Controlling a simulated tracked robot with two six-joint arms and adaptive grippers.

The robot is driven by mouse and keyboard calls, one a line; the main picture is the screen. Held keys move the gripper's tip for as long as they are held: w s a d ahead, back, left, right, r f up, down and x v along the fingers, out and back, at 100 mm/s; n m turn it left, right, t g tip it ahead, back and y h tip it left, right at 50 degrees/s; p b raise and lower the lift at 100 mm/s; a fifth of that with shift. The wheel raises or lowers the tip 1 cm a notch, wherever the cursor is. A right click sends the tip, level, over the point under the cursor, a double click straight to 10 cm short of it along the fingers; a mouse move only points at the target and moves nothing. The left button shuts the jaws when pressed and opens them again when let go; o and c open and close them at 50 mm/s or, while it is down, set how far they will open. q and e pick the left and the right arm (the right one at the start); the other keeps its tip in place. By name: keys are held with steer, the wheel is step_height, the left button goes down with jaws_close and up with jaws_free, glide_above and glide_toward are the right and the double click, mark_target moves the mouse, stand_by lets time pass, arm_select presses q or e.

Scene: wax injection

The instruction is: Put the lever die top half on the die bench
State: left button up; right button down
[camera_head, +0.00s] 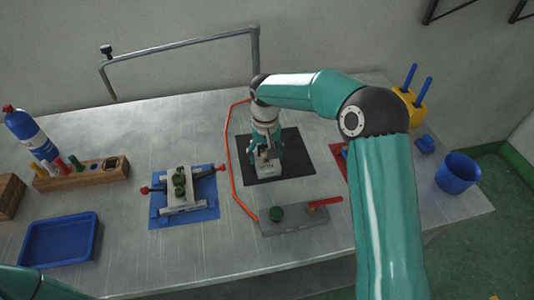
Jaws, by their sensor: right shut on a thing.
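My right gripper (267,160) points down over a black mat (298,160) near the middle of the table. It is shut on a small grey block (268,173), which looks like the lever die top half. The gripper hides much of the block, and I cannot tell whether it touches the mat. A grey assembly with green knobs and red-tipped levers (182,190) sits on a blue mat (157,212) to the left. I cannot tell for certain which surface is the die bench. My left gripper is out of view.
A blue tray (58,240), wooden rack (85,178) and blue bottle (30,135) stand left. A blue cup (457,173) and yellow holder (410,107) stand right.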

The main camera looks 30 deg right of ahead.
steer(key=shift+c, duration=0.6)
jaws_free()
step_height(320, 180, up, 12)
steer(key=shift+r, duration=0.1)
steer(key=shift+s, duration=0.1)
stand_by(0.6)
